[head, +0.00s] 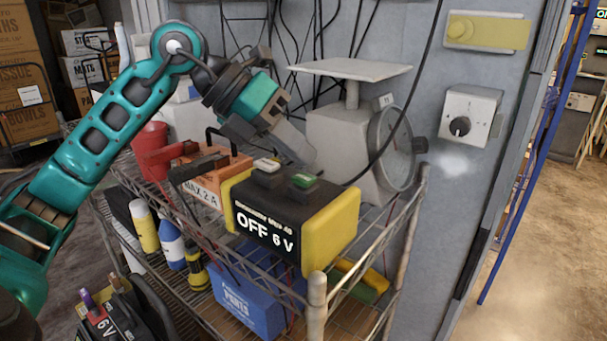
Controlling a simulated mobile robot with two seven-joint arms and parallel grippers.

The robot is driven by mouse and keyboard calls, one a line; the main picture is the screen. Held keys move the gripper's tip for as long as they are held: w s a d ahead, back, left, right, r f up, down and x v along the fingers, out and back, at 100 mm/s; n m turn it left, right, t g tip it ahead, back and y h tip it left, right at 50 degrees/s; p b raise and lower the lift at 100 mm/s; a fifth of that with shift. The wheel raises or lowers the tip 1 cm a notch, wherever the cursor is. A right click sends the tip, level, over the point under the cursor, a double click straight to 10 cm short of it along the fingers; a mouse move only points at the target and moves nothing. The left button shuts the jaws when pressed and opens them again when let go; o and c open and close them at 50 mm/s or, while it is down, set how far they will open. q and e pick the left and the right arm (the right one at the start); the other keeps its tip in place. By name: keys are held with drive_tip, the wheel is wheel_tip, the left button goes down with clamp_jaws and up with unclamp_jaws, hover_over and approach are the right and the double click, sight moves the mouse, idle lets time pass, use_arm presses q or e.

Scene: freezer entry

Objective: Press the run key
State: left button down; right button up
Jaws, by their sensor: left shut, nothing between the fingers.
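A black and yellow box (330,225) stands on the top shelf of a wire rack; its front reads "OFF 6 V". Its top has a green key (304,181) and a whitish key (266,165) to the left of it. Any lettering on the keys is too small to read, so I cannot tell which is the run key. My left gripper (303,153) is shut and empty, reaching in from the upper left. Its fingertips point down, just above and behind the green key; a gap seems to show between them. My right gripper is not in view.
An orange unit (205,180) marked "MAX 2 A" and a red container (150,146) stand left of the box. A dial scale (343,140) stands close behind it. Cables hang behind the gripper. Bottles and a blue box (258,305) fill the lower shelf.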

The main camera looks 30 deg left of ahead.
sight(296, 178)
use_arm(q)
drive_tip(key=shift+r+p, duration=2.2)
drive_tip(key=shift+r, duration=0.35)
drive_tip(key=shift+f, duration=0.1)
drive_tip(key=shift+s, duration=0.1)
